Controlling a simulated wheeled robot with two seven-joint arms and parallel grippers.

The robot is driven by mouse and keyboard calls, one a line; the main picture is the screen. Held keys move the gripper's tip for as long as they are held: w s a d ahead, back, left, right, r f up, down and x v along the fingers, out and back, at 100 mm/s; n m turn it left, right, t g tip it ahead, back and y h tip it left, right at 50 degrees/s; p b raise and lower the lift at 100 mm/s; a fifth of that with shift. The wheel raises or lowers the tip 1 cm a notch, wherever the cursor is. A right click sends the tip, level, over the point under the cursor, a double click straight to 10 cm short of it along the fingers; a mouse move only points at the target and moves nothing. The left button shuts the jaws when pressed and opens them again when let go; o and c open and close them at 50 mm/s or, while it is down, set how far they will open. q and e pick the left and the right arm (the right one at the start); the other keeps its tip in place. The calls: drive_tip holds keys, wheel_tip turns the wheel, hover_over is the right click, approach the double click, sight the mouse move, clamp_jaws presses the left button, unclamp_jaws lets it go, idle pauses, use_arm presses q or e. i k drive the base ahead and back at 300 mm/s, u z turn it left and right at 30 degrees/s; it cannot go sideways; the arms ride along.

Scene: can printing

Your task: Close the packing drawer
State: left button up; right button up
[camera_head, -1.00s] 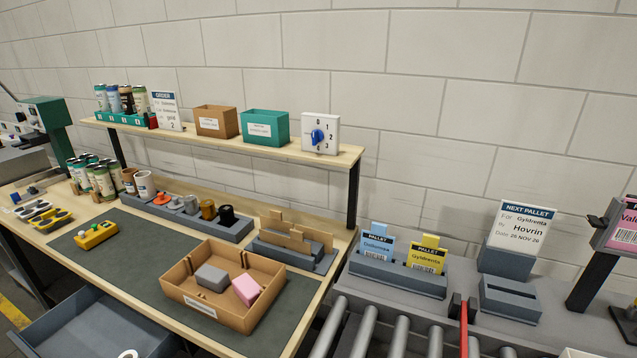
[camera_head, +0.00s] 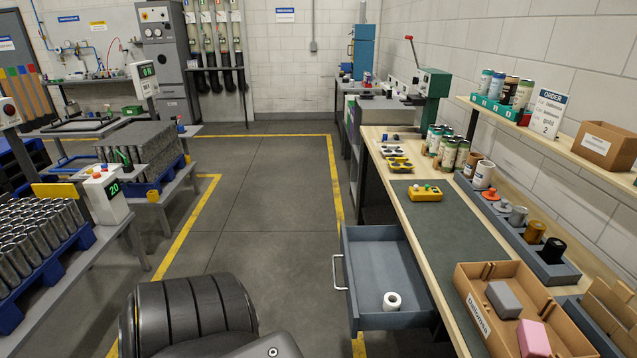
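The packing drawer (camera_head: 383,262) is a grey drawer under the wooden bench (camera_head: 462,290). It stands pulled out to the left of the bench, over the floor. Its metal handle (camera_head: 338,272) is on its left front face. A white roll (camera_head: 391,301) lies inside near the front corner. A dark rounded part of mine fills the bottom left. Neither gripper shows in this view.
On the bench are a brown box (camera_head: 475,310) with a grey and a pink block, a yellow button box (camera_head: 425,193) and several cans. The floor aisle (camera_head: 265,190) is clear.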

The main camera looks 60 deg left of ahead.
sight(377, 261)
drive_tip(key=u, duration=0.45)
drive_tip(key=k, duration=0.4)
drive_tip(key=u, duration=1.05)
drive_tip(key=i, duration=0.5)
drive_tip(key=u, duration=0.6)
drive_tip(key=k, duration=1.35)
drive_tip(key=z, duration=0.1)
drive_tip(key=i, duration=0.65)
drive_tip(key=z, duration=1.1)
drive_tip(key=i, duration=0.8)
drive_tip(key=z, duration=0.15)
